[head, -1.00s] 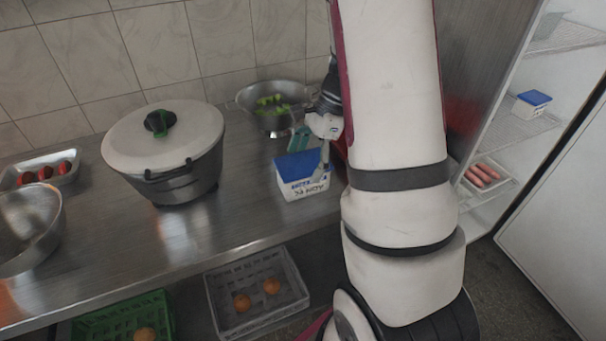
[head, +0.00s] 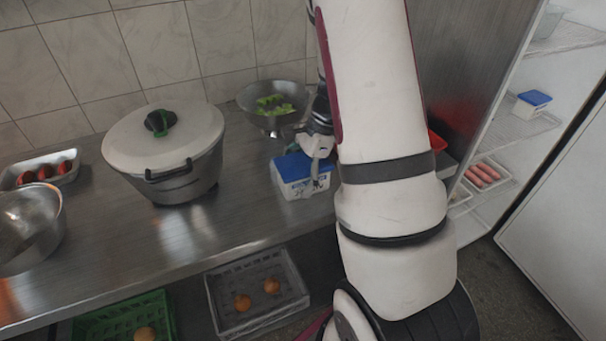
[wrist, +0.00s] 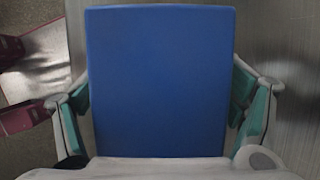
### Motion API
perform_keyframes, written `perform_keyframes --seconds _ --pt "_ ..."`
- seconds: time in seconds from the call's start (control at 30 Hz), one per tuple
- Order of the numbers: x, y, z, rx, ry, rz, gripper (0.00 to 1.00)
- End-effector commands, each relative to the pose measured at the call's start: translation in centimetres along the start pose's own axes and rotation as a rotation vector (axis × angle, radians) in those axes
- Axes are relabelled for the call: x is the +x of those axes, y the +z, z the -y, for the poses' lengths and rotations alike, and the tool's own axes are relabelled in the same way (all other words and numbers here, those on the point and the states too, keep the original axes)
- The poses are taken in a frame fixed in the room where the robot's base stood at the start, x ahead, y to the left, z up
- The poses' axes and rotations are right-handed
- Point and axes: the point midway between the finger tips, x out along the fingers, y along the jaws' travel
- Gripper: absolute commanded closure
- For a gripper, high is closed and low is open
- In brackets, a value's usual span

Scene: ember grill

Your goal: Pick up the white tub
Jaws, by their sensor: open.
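The white tub (head: 296,189) with a blue lid stands on the steel counter, right of the large pot. In the wrist view its blue lid (wrist: 158,80) fills the middle. My gripper (wrist: 160,105) is open, with one teal-padded finger at the left side of the lid and one at the right. In the head view my gripper (head: 314,165) is down at the tub's right part. Whether the fingers touch the tub's sides cannot be told. My arm hides part of the counter to the right.
A lidded pot (head: 170,165) stands left of the tub, and a metal colander (head: 262,97) with green vegetables stands behind it. A red container (head: 437,141) shows behind my arm. Another blue-lidded tub (head: 533,100) is on the fridge shelf. The counter's front strip is clear.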

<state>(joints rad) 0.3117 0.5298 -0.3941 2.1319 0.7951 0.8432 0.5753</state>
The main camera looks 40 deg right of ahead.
Motion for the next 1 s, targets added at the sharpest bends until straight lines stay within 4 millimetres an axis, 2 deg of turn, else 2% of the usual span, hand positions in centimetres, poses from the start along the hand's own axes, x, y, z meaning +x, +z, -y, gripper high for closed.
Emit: perform_keyframes --seconds 0.43,0.47,0.7,1.0 --pt "0.24 -0.10 -0.01 0.000 0.000 0.000 0.13" --pt "0.24 -0.10 -0.01 0.000 0.000 0.000 0.18" --pt "0.27 -0.10 -0.05 0.000 0.001 0.000 0.72" --pt "0.32 -0.08 -0.07 0.001 0.002 0.001 0.74"
